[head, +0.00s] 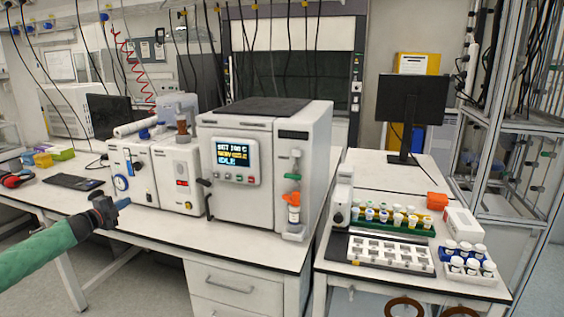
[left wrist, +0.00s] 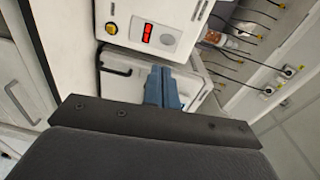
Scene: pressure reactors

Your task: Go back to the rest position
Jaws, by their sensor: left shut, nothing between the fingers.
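My left gripper (head: 121,203) is in the head view at the left, above the front edge of the main bench. Its arm comes in from the left in a green sleeve. The blue fingers are shut with nothing between them; they also show in the left wrist view (left wrist: 163,88). The white reactor unit (head: 240,165) stands on the bench to the right of the gripper, apart from it. Its screen (head: 232,155) has a line that reads IDLE. My right gripper is in neither view.
Smaller white instruments (head: 145,172) stand behind the gripper. A keyboard (head: 73,182) lies at the left. The right bench carries a rack of capped vials (head: 385,219), a metal plate (head: 388,252), white jars (head: 470,264), an orange box (head: 437,201) and a monitor (head: 412,100). The floor in front is clear.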

